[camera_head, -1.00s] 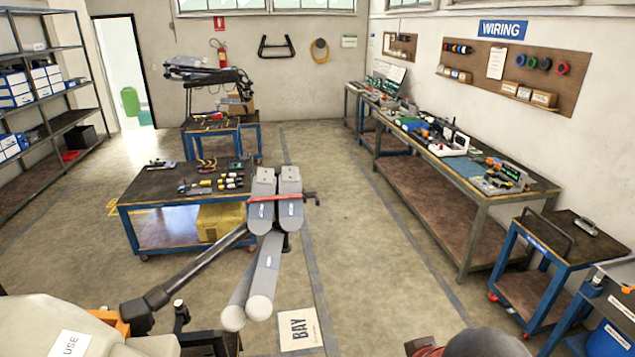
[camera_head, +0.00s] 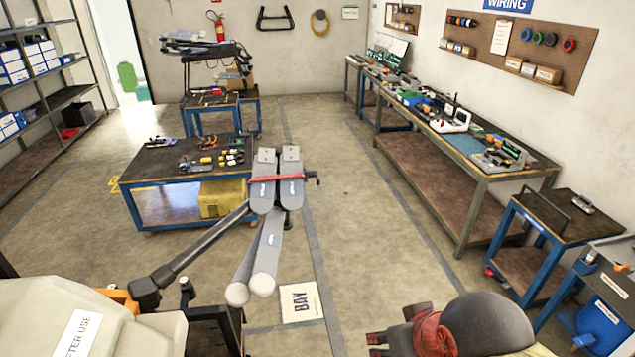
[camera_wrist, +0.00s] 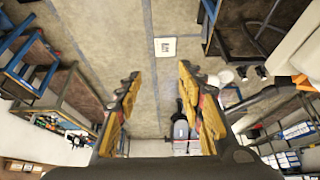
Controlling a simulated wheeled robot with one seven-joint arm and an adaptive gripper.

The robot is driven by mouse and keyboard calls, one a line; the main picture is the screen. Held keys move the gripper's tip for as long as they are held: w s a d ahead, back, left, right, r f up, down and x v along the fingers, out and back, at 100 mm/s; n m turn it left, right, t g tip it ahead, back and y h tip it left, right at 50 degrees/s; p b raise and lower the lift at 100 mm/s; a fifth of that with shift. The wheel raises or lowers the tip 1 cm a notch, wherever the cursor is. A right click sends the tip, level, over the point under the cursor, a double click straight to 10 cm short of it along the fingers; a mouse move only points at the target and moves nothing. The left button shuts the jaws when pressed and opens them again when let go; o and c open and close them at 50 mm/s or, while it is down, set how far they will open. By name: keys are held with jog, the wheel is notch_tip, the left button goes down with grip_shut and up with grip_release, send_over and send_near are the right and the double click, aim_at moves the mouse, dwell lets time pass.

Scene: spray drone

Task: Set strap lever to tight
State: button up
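The red strap (camera_head: 280,180) runs across two grey folded drone arms (camera_head: 265,200) in the middle of the head view. A small dark red lever (camera_head: 312,177) sticks out at its right end; its exact setting is too small to tell. The arms hang on a black boom (camera_head: 205,240) from the pale drone body (camera_head: 60,325) at lower left. My gripper (camera_head: 376,345) is low in the head view, right of and nearer than the strap, apart from it. In the wrist view my gripper (camera_wrist: 160,75) has its yellow-and-black fingers spread with nothing between the tips.
A BAY sign (camera_head: 300,302) lies on the floor below the strapped arms. A blue cart (camera_head: 135,205) with tools stands behind them. A long workbench (camera_head: 430,165) and a small blue cart (camera_head: 560,225) line the right side. The floor between is clear.

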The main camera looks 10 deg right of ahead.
notch_tip(320, 180, down, 20)
jog(key=b, duration=2)
jog(key=shift+f, duration=0.2)
grip_shut()
jog(key=shift+r, duration=0.1)
